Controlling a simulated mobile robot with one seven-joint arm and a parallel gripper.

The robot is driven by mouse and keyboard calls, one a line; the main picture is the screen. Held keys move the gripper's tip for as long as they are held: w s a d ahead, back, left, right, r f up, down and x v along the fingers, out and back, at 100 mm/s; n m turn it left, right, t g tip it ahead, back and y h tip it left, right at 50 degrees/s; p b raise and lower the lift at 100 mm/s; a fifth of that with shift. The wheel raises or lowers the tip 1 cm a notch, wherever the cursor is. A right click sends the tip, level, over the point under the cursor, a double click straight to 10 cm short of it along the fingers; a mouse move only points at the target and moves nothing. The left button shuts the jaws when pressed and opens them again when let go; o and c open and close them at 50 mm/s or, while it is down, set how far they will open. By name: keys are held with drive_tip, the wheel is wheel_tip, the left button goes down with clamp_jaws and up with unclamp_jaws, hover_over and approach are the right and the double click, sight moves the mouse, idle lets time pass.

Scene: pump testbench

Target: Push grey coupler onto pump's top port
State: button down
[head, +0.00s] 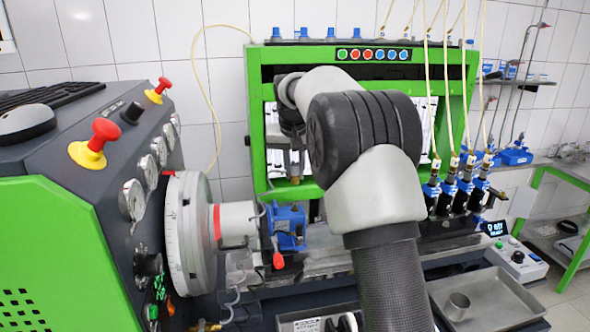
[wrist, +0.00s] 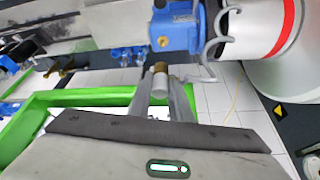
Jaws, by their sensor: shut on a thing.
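The blue pump (head: 288,228) is mounted on the bench beside the large grey disc, and it also shows at the top of the wrist view (wrist: 176,26). My gripper (head: 293,165) hangs above the pump in the head view, pointing down. In the wrist view its two fingers (wrist: 161,98) are shut on the small grey coupler (wrist: 160,82), which sits between the fingertips. The coupler's end points toward the pump and looks close to it. I cannot tell whether they touch. The top port is not clearly seen.
The green frame (head: 260,130) stands around and behind my gripper. The grey disc (head: 186,235) is left of the pump. Several injectors with yellowish hoses (head: 450,190) stand to the right. A metal tray (head: 490,295) with a small cup (head: 457,306) lies front right.

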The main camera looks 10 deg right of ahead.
sight(295, 177)
drive_tip(key=shift+f+b, duration=1.4)
drive_tip(key=shift+f, duration=1.4)
drive_tip(key=shift+f+b, duration=0.4)
drive_tip(key=shift+f, duration=0.9)
drive_tip(key=c, duration=1.1)
unclamp_jaws()
drive_tip(key=shift+r, duration=0.1)
drive_tip(key=shift+r+p, duration=2.15)
drive_tip(key=shift+r, duration=1.5)
drive_tip(key=shift+s, duration=0.1)
